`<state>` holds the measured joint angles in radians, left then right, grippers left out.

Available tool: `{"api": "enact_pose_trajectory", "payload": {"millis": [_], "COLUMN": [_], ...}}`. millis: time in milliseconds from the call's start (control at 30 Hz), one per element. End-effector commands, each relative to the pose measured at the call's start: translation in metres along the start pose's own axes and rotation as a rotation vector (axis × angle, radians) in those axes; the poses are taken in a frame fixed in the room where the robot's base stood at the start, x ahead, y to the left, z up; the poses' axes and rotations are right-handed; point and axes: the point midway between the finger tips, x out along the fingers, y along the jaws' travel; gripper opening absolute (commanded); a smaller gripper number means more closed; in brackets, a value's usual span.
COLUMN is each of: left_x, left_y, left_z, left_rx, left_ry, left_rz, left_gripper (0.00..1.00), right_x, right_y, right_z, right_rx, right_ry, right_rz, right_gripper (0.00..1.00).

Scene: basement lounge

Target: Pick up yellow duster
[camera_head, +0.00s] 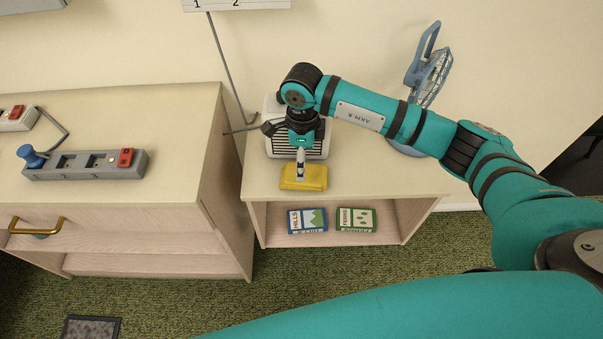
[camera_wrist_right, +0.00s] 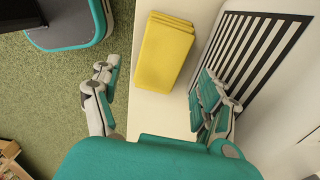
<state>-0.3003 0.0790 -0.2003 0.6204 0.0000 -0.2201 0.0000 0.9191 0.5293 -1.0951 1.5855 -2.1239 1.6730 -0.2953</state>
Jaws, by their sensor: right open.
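The yellow duster (camera_head: 303,177) is a folded cloth lying on top of the low shelf unit (camera_head: 385,182), near its front edge. It also shows in the right wrist view (camera_wrist_right: 165,52), just beyond the fingertips and between their lines. My right gripper (camera_head: 301,160) points down just behind and above the duster. Its fingers are spread wide in the right wrist view (camera_wrist_right: 156,82), with nothing between them. In the head view the gripper hides part of the duster's back edge. My left gripper is in neither view.
A white appliance with a black grille (camera_head: 284,145) stands right behind the gripper. A blue fan (camera_head: 430,75) stands to the right, partly behind my arm. A power strip (camera_head: 85,164) lies on the cabinet (camera_head: 150,110) at left. Two boxes, blue (camera_head: 307,220) and green (camera_head: 356,219), sit in the shelf below.

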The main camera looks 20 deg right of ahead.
Motion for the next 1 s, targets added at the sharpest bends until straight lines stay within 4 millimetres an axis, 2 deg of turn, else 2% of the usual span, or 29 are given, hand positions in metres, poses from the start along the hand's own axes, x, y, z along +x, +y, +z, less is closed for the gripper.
{"api": "enact_pose_trajectory", "payload": {"millis": [100,333,600,900,1000], "left_x": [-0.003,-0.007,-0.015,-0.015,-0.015], "left_y": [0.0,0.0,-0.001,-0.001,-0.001], "left_z": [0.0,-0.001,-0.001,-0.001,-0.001], "left_rx": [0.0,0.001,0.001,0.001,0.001], "left_ry": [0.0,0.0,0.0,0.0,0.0], "left_rz": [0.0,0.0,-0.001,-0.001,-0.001], "left_gripper": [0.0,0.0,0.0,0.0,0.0], "right_x": [0.015,0.031,0.069,0.075,0.074], "right_y": [0.001,0.0,-0.003,-0.003,-0.003], "right_z": [0.001,0.001,0.002,0.003,0.003], "right_rx": [0.001,0.001,0.001,0.0,0.0], "right_ry": [-0.001,0.0,-0.001,-0.003,-0.003], "right_rz": [0.002,0.003,0.003,-0.001,0.0], "right_gripper": [0.77,0.77,0.77,0.77,0.64]}}
